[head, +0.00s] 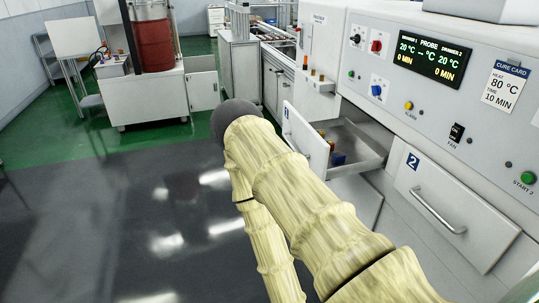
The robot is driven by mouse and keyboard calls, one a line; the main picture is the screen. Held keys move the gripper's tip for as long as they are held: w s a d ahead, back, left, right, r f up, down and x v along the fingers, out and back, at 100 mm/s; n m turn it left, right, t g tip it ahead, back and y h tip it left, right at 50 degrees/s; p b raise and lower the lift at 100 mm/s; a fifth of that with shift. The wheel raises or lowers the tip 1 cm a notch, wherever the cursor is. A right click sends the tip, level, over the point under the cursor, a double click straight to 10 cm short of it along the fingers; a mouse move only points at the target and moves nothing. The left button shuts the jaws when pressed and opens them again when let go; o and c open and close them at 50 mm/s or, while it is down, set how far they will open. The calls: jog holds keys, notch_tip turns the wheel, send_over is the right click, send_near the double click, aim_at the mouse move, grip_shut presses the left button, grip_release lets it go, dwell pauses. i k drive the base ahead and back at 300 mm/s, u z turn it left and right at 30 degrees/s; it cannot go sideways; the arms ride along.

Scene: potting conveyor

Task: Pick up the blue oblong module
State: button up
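A small dark blue block (338,159), which may be the blue oblong module, sits in the open drawer marked 1 (305,138). It is partly hidden behind the drawer front, and its full shape cannot be told. A small orange-brown piece (331,144) lies just beyond it in the same drawer. My arm, in a pale yellow ribbed sleeve, crosses the lower middle of the head view, in front of the drawer. My gripper is not in view.
Drawer 2 (458,212) is shut, below a control panel (450,100) with knobs and a display. A small ledge (317,83) holds several small pieces. A white cabinet with a red drum (154,45) stands at back left. The dark floor (110,220) at left is clear.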

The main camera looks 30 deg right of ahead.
aim_at(339, 157)
jog(key=u, duration=0.65)
jog(key=i, duration=1.1)
jog(key=z, duration=2.2)
